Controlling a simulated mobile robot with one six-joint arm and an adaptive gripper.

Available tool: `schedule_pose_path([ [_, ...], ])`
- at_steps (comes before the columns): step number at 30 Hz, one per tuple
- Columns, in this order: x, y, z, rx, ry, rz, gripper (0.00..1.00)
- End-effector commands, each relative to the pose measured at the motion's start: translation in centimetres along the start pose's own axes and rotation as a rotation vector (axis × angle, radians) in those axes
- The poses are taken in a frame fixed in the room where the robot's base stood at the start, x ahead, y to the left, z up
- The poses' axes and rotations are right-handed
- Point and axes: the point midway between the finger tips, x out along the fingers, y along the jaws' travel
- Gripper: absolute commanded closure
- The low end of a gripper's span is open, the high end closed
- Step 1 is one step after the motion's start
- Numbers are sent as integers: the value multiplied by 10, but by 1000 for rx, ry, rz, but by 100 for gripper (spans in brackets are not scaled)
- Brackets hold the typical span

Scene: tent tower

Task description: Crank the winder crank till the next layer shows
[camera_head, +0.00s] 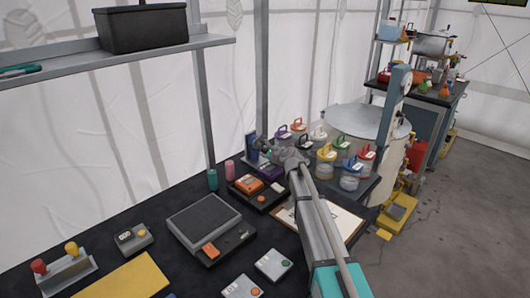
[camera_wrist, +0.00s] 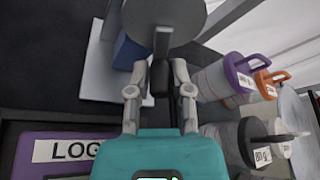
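The winder shows in the wrist view as a grey disc (camera_wrist: 187,18) with a grey arm and a black crank handle (camera_wrist: 160,76), beside a blue block (camera_wrist: 131,52) on a pale base plate (camera_wrist: 98,66). My gripper (camera_wrist: 159,80) has one finger on each side of the black handle. The fingers stand apart with narrow gaps beside the handle, so it looks open around it. In the head view my gripper (camera_head: 270,150) is at the far edge of the dark table, by the blue part of the winder (camera_head: 251,146). The disc is hard to make out there.
A purple LOG box (camera_wrist: 62,150) lies close below the fingers. Lidded jars, one with a purple lid (camera_wrist: 238,73), stand close on the right. A scale (camera_head: 204,221), clipboard (camera_head: 345,221) and small button boxes (camera_head: 273,264) are on the table nearer me.

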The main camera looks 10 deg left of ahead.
Motion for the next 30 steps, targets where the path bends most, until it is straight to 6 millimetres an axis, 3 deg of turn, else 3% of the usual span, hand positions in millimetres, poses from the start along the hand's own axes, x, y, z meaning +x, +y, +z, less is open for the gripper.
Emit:
schedule_pose_path([
  [1, 0, 0, 0, 0, 0, 0, 57],
  [4, 0, 0, 0, -1, 0, 0, 40],
  [20, 0, 0, 0, -19, 0, -6, 40],
  [30, 0, -5, -1, -146, -3, -61, 40],
])
